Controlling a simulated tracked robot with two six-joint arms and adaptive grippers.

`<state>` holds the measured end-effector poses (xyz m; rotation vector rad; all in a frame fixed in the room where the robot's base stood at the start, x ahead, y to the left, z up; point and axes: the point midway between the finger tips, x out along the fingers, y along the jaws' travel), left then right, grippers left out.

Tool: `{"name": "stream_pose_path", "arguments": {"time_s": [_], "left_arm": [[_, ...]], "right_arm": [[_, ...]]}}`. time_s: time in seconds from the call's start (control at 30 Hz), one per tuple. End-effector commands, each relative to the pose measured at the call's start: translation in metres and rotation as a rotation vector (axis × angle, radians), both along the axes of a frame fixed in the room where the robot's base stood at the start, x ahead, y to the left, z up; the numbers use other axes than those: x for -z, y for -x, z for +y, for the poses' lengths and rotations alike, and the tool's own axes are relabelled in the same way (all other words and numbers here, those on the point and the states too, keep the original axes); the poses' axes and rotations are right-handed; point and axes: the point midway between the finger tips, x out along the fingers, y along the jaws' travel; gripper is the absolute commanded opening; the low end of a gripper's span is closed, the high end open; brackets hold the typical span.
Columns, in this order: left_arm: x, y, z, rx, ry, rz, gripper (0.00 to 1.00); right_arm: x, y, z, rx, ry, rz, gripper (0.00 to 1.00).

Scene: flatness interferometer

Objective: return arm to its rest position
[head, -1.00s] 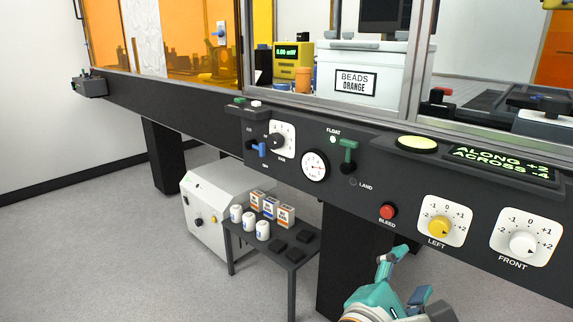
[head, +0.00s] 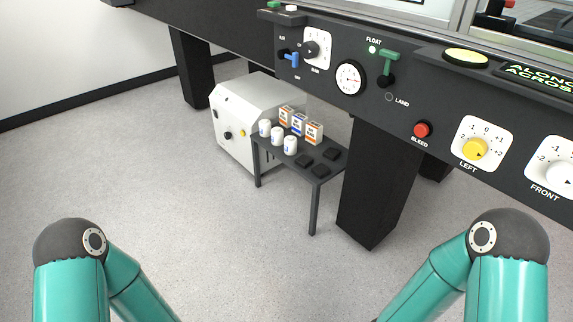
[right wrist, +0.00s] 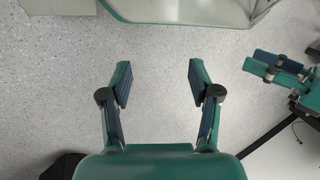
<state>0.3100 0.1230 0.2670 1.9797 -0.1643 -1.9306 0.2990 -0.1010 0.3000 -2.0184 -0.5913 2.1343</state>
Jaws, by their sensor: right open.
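My right gripper (right wrist: 158,82) shows in the right wrist view with its two fingers wide apart. It is empty, with only speckled floor between the fingers. My left gripper (right wrist: 274,68) shows at the right of that view, its fingers close side by side; whether they touch is unclear. Nothing shows held in it. In the head view both teal arms stand at the bottom, bent at the elbow, left and right. Both grippers are outside the head view, and neither arm there touches the control panel (head: 405,112).
The panel carries a green FLOAT lever (head: 389,62), a red BLEED button (head: 422,129) and a yellow LEFT knob (head: 474,149). Below stand a small dark table (head: 313,170) with bottles and boxes, a white cabinet (head: 235,125) and a black leg (head: 372,195). Floor between the arms is clear.

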Motion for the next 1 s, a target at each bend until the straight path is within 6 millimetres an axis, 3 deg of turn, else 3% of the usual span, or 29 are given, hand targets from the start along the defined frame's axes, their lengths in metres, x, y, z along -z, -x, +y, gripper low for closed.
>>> {"name": "stream_pose_path", "arguments": {"time_s": [0.17,0.57,1.0], "left_arm": [[0.0,0.0,0.0,0.0,0.0,0.0,0.4],[-0.107,0.0,0.0,0.0,0.0,0.0,0.4],[-0.265,0.0,0.0,0.0,0.0,0.0,0.4]], "right_arm": [[0.033,-0.007,-0.022,0.353,0.037,-0.001,0.62],[-0.074,-0.011,-0.022,0.365,0.042,-0.013,0.62],[-0.233,-0.011,-0.022,0.363,0.04,-0.014,0.62]]}}
